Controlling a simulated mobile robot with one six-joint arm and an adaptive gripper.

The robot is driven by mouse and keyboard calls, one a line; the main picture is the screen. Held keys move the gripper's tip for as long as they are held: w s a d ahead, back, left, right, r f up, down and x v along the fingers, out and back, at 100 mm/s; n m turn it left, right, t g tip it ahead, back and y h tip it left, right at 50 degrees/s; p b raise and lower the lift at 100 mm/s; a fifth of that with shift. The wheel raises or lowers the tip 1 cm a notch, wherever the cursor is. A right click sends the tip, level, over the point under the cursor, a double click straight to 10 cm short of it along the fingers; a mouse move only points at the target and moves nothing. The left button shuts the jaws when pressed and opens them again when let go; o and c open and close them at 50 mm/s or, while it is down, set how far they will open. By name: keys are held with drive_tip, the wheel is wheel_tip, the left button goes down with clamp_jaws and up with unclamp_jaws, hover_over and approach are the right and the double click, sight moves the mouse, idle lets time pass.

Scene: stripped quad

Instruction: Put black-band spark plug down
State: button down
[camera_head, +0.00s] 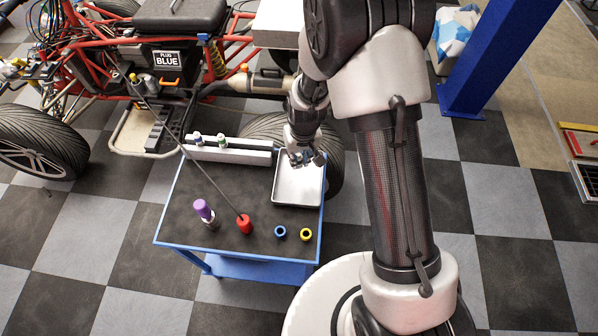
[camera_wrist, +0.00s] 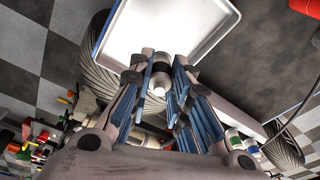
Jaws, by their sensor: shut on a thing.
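My gripper (camera_head: 303,157) is over the far end of the white tray (camera_head: 297,201) on the cart. In the wrist view my gripper (camera_wrist: 160,77) is shut on a small pale plug with a dark part (camera_wrist: 159,86), which I take to be the black-band spark plug. The plug is held between the fingertips, and its lower end is partly hidden. The tray (camera_wrist: 160,30) lies beyond the fingertips in the wrist view, and its visible floor is empty. I cannot tell the gap between plug and tray.
A white rack (camera_head: 230,155) with a green-banded plug (camera_head: 222,141) stands left of the tray. A purple-topped tool (camera_head: 203,210), a red handle (camera_head: 244,224) with a long rod, a blue ring (camera_head: 280,232) and a yellow ring (camera_head: 306,234) stand on the dark cart top. The red-framed vehicle is behind.

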sight(300, 166)
drive_tip(key=shift+f+b, duration=0.95)
drive_tip(key=shift+f, duration=2.5)
drive_tip(key=shift+f, duration=0.15)
drive_tip(key=c, duration=1.5)
unclamp_jaws()
drive_tip(key=shift+o, duration=0.2)
